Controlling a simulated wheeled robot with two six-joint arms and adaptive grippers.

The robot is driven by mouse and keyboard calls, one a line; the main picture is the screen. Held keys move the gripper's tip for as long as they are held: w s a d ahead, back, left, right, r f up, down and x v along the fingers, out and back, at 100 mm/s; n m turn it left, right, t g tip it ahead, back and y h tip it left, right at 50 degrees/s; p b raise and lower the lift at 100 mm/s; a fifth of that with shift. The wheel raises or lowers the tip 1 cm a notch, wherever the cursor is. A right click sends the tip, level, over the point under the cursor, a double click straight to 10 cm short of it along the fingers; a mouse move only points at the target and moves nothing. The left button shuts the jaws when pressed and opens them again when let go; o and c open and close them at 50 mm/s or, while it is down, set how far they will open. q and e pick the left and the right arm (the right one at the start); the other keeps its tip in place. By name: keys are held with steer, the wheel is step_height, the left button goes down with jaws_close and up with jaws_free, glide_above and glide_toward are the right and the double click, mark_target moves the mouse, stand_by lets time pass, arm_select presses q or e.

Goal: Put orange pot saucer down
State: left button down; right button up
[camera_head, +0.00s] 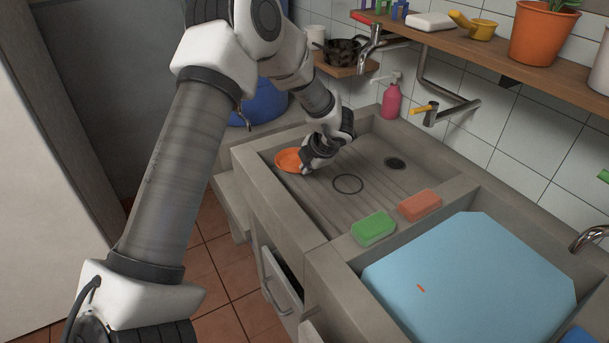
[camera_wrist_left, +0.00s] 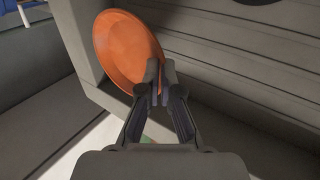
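The orange pot saucer (camera_head: 288,160) is at the left end of the grey stone sink basin (camera_head: 318,205) in the head view. My left gripper (camera_head: 306,165) is at the saucer's right side. In the left wrist view the orange saucer (camera_wrist_left: 122,48) is tilted, and the fingers of my left gripper (camera_wrist_left: 160,85) are closed on its rim. I cannot tell whether the saucer touches the basin. My right gripper is in neither view.
A green sponge (camera_head: 374,228) and a pink-orange sponge (camera_head: 419,205) lie on the ledge between the basins. A light blue board (camera_head: 470,285) covers the right basin. A pink soap bottle (camera_head: 391,100) stands behind. The ribbed basin floor around the dark ring (camera_head: 348,184) is clear.

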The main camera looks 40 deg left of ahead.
mark_target(304, 184)
arm_select(q)
steer(key=shift+f, duration=2.35)
steer(key=shift+f+b, duration=0.1)
steer(key=shift+b, duration=0.2)
steer(key=c, duration=1.6)
jaws_free()
steer(key=p+v, duration=0.1)
steer(key=v, duration=1.1)
